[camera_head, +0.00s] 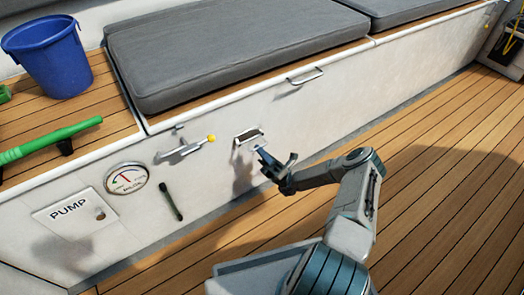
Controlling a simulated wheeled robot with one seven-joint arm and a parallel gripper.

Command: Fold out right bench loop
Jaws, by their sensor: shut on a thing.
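A small metal bench loop (248,137) sits at a dark recess in the white front wall of the bench, below the grey cushion. My gripper (262,153) is at its lower right edge and is shut on it. The fingers hide part of the loop, and the exact contact is too small to make out. A second metal loop (305,76) stands out from the upper edge of the bench front, up and to the right of my gripper, with nothing touching it.
A lever with a yellow knob (211,138) is left of the recess. Further left are a round gauge (126,178), a dark handle (172,201) and a PUMP panel (68,213). A blue bucket (48,58) and green handle (50,140) are on the bench. The plank floor (450,180) is clear at right.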

